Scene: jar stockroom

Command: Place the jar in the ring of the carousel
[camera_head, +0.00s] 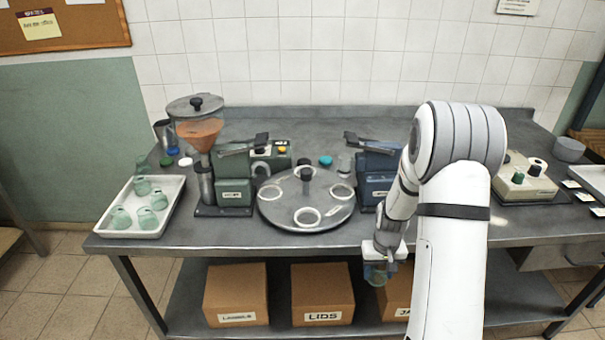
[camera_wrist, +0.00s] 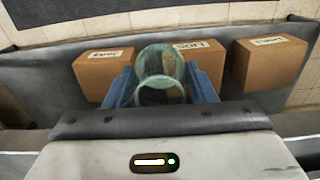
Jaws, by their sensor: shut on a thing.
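My gripper (camera_head: 378,265) is shut on a green glass jar (camera_head: 376,276), low in front of the table's front edge, to the right of the carousel. In the wrist view the jar (camera_wrist: 161,78) sits between the two blue fingers of my gripper (camera_wrist: 163,88), and its open mouth shows. The carousel (camera_head: 285,197) is a round grey disc on the table with a dark centre knob and several white rings, such as the front ring (camera_head: 307,226). The rings that I can see look empty.
A white tray (camera_head: 140,230) with several green jars stands at the table's left. A green machine (camera_head: 234,190) with a funnel flanks the carousel, and a blue machine (camera_head: 372,182) stands on its right. Cardboard boxes (camera_head: 322,285) sit on the shelf below.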

